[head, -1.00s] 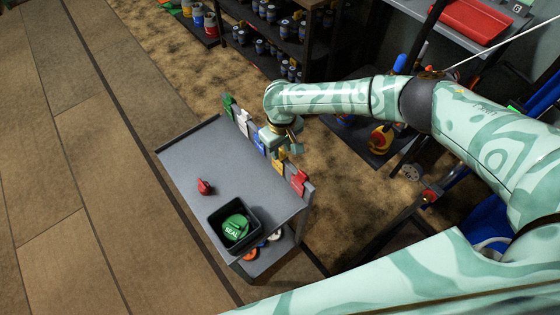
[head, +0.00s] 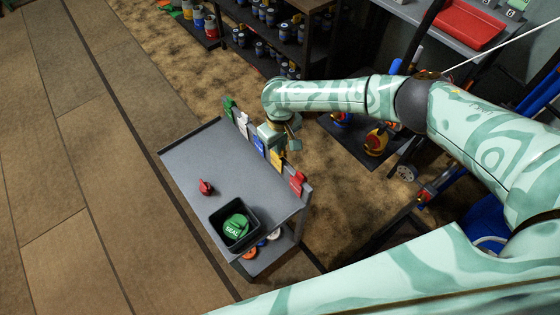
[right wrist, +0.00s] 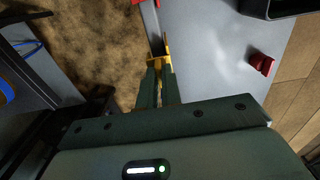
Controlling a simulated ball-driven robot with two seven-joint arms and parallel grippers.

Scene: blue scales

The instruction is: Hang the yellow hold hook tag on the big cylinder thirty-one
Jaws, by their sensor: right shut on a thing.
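The yellow hold tag (head: 276,160) is in the row of coloured tags along the right edge of the grey cart. My right gripper (head: 279,149) is over that edge, shut on the yellow tag. In the right wrist view, the yellow tag (right wrist: 167,44) shows at the tips of my closed fingers (right wrist: 160,82), beside the grey rail. Its lower part is mostly hidden from that camera. I cannot tell whether it is clear of the rail. Cylinder thirty-one cannot be picked out, as no such number is readable. My left gripper is not in view.
The grey cart (head: 188,160) carries a red piece (head: 206,187) and a black bin (head: 213,217) with green seal tags. Blue (head: 258,145) and red (head: 297,182) tags flank the yellow one. A dark shelf (head: 300,50) with several small cylinders stands behind. Wooden floor is clear at left.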

